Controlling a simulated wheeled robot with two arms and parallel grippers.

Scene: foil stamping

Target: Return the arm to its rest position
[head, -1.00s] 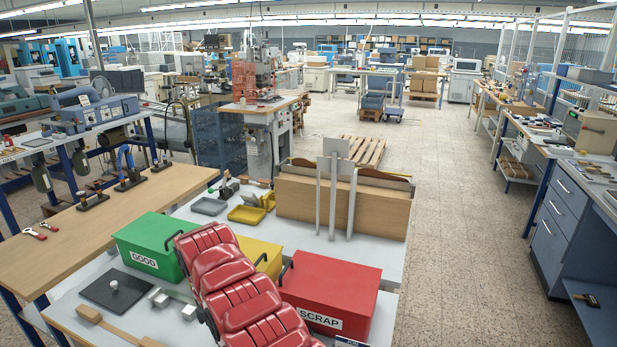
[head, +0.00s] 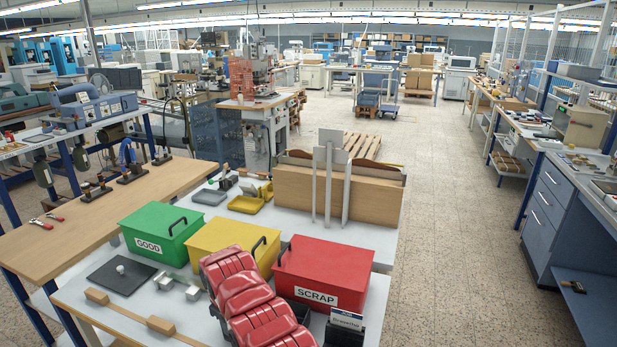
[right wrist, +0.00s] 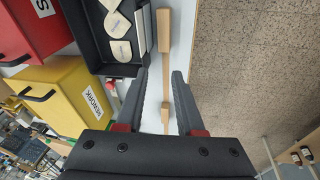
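My red arm (head: 245,295) reaches up from the bottom middle of the head view, over the front of the white table (head: 372,240). Its gripper does not show there. In the right wrist view my right gripper (right wrist: 160,72) is open, with two dark fingers apart and nothing held between them. A wooden bar (right wrist: 165,82) shows beyond the gap between the fingers. A black tray (right wrist: 82,38) with several pale pieces lies at the upper left of the fingers. My left gripper is in neither view.
Green GOOD (head: 160,228), yellow (head: 232,238) and red SCRAP (head: 335,268) boxes stand in a row around my arm. A black plate (head: 110,278) and a wooden bar (head: 160,325) lie at the front left. Open floor (head: 440,220) lies right of the table.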

